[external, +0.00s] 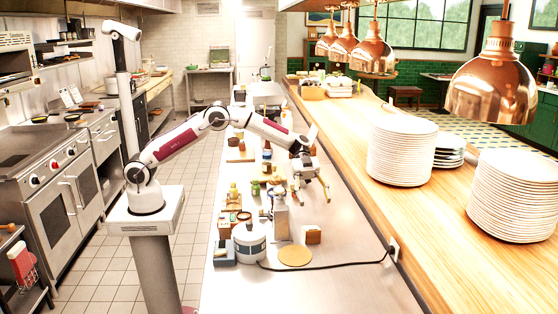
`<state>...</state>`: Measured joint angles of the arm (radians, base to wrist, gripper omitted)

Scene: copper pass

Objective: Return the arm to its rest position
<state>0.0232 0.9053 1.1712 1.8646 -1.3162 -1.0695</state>
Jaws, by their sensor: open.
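My arm reaches from its pedestal on the left out over the steel counter (340,270). My gripper (313,192) is at the end of the arm, above the right half of the counter near its crowded middle. Its fingers point down and to the right and are spread apart. I see nothing between them. The arm is bent at the elbow and extended to the right. Small items stand below and to the left of the gripper; I cannot tell the exact gap between them and the fingers.
Plate stacks (401,150) stand on the raised wooden pass.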

